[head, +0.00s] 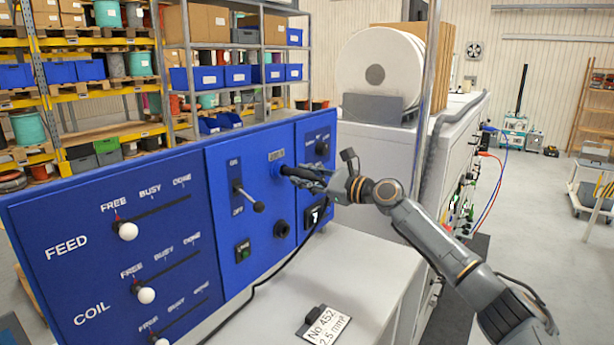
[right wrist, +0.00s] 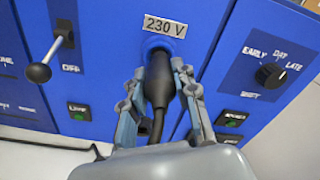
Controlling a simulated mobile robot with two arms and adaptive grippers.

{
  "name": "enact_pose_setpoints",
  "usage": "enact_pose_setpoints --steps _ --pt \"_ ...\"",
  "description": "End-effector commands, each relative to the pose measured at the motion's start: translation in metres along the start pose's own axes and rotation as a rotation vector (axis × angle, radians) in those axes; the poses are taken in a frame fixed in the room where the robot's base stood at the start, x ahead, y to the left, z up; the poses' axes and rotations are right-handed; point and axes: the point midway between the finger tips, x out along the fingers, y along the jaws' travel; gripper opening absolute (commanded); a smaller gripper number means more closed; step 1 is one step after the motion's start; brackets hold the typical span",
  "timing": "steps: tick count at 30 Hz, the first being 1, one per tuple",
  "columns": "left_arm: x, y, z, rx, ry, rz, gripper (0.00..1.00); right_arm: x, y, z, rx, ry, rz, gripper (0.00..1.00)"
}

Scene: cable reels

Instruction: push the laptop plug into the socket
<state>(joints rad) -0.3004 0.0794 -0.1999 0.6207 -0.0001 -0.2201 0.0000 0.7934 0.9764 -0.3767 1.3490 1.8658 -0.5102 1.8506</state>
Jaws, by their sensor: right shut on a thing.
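The laptop plug (right wrist: 160,85) is black, with a black cable (head: 285,263) that runs down to the grey bench top. My right gripper (right wrist: 158,76) is shut on the plug, one finger on each side. In the head view, the right gripper (head: 307,177) is close in front of the blue panel. The plug's front end is at the round blue socket (right wrist: 152,43) under the "230 V" label. The plug covers most of the socket, so I cannot tell how deep it sits. My left gripper is not in view.
The blue panel (head: 60,285) carries a lever (head: 248,197), white-knobbed sliders, green-lit switches and a rotary knob (right wrist: 270,76) right of the socket. A dark round opening (head: 282,229) is below the socket. A "No 452" sign (head: 326,325) lies on the bench top. A metal post stands behind my right arm.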

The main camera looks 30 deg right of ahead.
Motion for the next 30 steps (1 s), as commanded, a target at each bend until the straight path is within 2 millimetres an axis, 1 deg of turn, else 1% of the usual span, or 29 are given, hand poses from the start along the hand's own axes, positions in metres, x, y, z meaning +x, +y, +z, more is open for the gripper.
enact_pose_setpoints --steps 30 --pt "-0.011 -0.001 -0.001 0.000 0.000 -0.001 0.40 0.021 -0.001 0.001 0.000 -0.002 -0.001 0.00"
